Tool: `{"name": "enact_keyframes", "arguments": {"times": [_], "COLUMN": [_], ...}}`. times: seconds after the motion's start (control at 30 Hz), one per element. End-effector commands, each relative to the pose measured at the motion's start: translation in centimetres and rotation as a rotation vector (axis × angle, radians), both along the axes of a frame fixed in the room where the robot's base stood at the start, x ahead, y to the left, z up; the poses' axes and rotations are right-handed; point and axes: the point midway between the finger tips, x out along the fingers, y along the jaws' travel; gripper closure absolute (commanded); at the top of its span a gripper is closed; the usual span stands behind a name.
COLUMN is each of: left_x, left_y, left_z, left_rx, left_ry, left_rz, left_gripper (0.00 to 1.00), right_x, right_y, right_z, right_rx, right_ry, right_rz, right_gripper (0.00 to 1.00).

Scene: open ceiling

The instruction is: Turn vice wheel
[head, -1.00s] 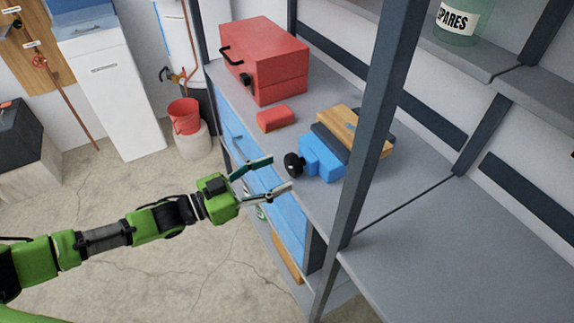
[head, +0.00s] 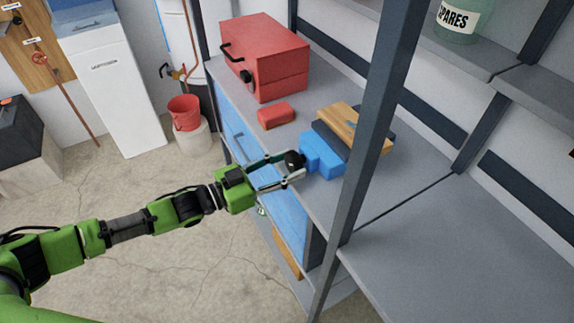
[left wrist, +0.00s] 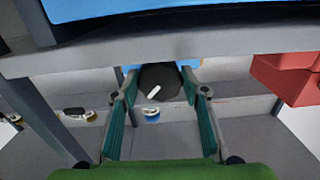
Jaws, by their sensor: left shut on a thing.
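A blue vice (head: 322,158) sits on the grey bench shelf, with a wooden block (head: 343,122) at its dark jaws. Its black wheel (head: 294,158) faces my left gripper (head: 293,165). The gripper's two fingers lie on either side of the wheel and are shut on it. In the left wrist view the wheel (left wrist: 158,84) is dark and round with a white mark, between the green finger pads (left wrist: 157,108). Part of the wheel is hidden by the fingers in the head view. My right gripper is not in view.
A red toolbox (head: 264,58) and a small red block (head: 276,115) are on the same bench (head: 225,82), behind the vice. A dark upright post (head: 372,130) stands just right of the vice. Bare shelf (head: 460,250) lies at the right.

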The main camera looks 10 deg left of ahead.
Motion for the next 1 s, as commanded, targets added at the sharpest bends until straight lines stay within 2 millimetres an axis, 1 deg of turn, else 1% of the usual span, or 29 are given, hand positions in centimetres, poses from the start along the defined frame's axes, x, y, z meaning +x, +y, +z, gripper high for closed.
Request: {"name": "enact_keyframes", "arguments": {"times": [0.3,0.4,0.63,0.67,0.7,0.73,1.0], "left_x": [0.08,0.08,0.08,0.08,0.08,0.08,0.09], "left_y": [0.01,0.02,0.03,0.03,0.03,0.03,0.06], "left_z": [-0.01,0.01,0.03,0.03,0.03,0.03,0.02], "left_rx": [0.184,0.204,0.205,0.204,0.204,0.204,0.205], "left_ry": [-0.257,-0.283,-0.284,-0.283,-0.283,-0.283,-0.282], "left_rz": [0.001,0.0,0.0,0.0,0.0,0.0,0.0], "left_gripper": [0.8,0.8,0.8,0.56,0.46,0.42,0.42], "right_x": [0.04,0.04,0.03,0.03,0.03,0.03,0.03], "right_y": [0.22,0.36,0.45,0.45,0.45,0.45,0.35], "right_z": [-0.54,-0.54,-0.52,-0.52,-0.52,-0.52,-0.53], "right_rx": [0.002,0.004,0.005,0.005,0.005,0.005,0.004], "right_ry": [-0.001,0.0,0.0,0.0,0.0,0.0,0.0], "right_rz": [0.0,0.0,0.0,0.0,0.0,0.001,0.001], "right_gripper": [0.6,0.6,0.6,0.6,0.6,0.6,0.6]}}
